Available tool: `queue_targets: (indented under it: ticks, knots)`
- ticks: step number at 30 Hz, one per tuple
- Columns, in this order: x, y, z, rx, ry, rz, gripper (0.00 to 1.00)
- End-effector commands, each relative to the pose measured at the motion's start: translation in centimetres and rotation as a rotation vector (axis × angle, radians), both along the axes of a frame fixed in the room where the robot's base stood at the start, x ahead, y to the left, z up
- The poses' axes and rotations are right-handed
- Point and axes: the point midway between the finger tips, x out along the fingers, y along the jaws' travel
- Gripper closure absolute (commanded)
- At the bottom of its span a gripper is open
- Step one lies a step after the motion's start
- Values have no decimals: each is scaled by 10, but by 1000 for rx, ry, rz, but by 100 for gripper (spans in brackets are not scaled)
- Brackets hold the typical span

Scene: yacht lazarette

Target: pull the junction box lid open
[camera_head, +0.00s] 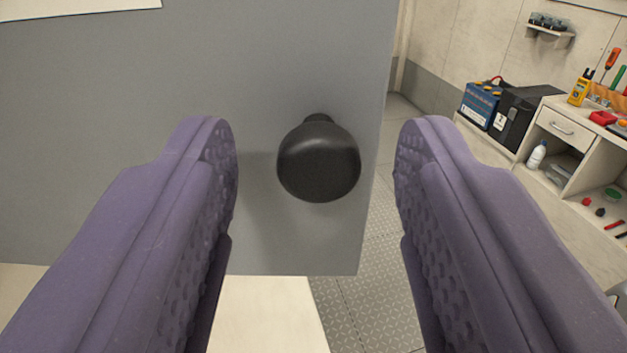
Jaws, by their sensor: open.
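The junction box lid (120,120) is a flat grey panel that fills the left and middle of the view. A round black knob (319,160) stands out from it near its right edge. My gripper (316,155) has two purple, ridged fingers, one on each side of the knob. The fingers are open, with a clear gap between each finger and the knob in the picture. How deep the knob sits between them I cannot tell. The lid's left edge is out of view, and whether the lid stands ajar I cannot tell.
At the right, a workbench (562,147) with a drawer holds tools and a yellow meter (580,88). A blue battery (481,105) and a black case (517,118) stand beside it. A wall shelf (549,32) hangs above. The patterned floor (380,280) is clear beyond the lid.

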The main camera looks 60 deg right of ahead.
Motion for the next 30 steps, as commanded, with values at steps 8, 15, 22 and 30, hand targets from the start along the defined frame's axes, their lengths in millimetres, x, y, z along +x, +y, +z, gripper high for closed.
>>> queue_targets:
  ticks: [8, 15, 22, 30]
  knots:
    - [-13, 23, -1, 1, 0, 3, 51]
    - [-33, 59, -1, 0, 0, 1, 51]
    - [-39, 68, 0, -1, -1, 0, 51]
    - [-39, 68, 0, 0, 0, 0, 51]
